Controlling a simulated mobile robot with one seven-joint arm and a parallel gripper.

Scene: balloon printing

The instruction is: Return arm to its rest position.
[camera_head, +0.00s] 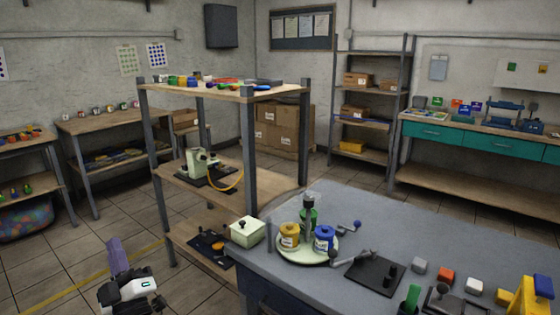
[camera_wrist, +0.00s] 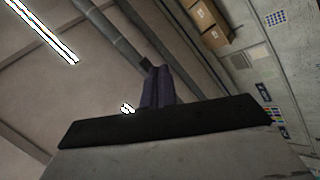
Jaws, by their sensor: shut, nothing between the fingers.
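My gripper (camera_head: 114,243) is at the lower left of the head view, raised over open floor to the left of the wooden shelf rack. Its purple-grey fingers point up, above the white and black wrist. In the wrist view the two fingers (camera_wrist: 157,72) lie side by side, closed together with nothing between them. Beyond them the wrist view shows the ceiling and an upper wall, seen at a slant.
The wooden rack (camera_head: 275,95) stands close to the right of my arm. A grey table (camera_head: 400,222) with a round tray (camera_head: 292,257) of colored jars is at the lower right. A side table (camera_head: 98,123) stands behind at left. Tiled floor (camera_head: 105,215) around the gripper is clear.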

